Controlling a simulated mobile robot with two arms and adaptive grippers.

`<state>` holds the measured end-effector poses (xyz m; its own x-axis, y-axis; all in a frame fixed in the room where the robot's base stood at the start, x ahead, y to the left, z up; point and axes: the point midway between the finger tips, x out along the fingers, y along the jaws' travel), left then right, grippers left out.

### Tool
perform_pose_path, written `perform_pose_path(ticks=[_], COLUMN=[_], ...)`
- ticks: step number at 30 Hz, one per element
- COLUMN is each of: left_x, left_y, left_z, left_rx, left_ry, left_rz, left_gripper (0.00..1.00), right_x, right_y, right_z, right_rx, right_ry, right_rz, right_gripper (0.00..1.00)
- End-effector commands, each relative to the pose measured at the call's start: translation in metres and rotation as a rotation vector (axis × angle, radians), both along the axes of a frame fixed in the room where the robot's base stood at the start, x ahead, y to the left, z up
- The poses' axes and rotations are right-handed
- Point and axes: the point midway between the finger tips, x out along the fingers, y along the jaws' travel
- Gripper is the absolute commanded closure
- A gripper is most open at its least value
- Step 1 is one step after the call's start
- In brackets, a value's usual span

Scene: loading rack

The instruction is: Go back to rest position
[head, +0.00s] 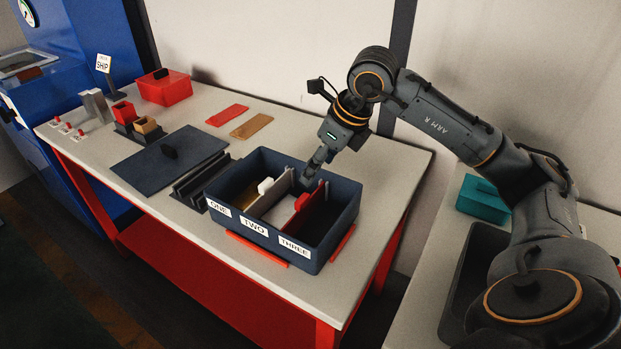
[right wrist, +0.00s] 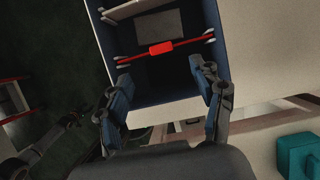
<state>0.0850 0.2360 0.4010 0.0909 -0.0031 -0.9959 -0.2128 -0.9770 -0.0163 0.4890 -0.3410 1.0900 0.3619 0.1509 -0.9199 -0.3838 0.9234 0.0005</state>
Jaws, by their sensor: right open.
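My right gripper (head: 312,172) is over the far right part of a dark blue bin (head: 262,240) with compartments labelled ONE, TWO and THREE. In the right wrist view its two fingers (right wrist: 161,76) are spread, with nothing between them. A divider with a red tab (head: 302,202) stands between TWO and THREE; its red edge and tab (right wrist: 161,48) lie ahead of the fingers. A divider with a white tab (head: 265,186) stands between ONE and TWO. Whether the gripper touches the bin cannot be told.
A slotted black rack (head: 200,180) and a dark blue panel with a knob (head: 170,165) lie left of the bin. Flat red (head: 227,115) and brown (head: 251,126) plates and a red box (head: 165,90) lie behind. A teal box (head: 482,198) stands on the right table.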

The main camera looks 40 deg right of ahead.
Motion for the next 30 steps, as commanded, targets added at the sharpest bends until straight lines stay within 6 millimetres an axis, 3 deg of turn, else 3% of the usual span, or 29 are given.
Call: perform_pose_path(ticks=[4,14,24,30], left_x=[0.001,0.001,0.001,0.001], left_y=[0.000,-0.001,-0.001,-0.001], left_z=[0.000,0.002,0.060,0.081], left_rx=[0.000,0.000,-0.001,-0.001], left_ry=[-0.001,-0.001,-0.001,-0.001], left_rz=[0.000,0.000,0.000,0.000], left_gripper=[0.60,0.60,0.60,0.60], right_x=[-0.007,-0.011,-0.010,-0.010], right_y=[-0.003,-0.004,-0.004,-0.004], right_z=[0.019,0.029,0.086,0.107], right_rx=[-0.001,0.000,0.000,0.000], right_ry=[-0.001,0.000,0.000,0.001], right_rz=[0.001,0.001,0.001,0.001], right_gripper=[0.33,0.33,0.33,0.33])
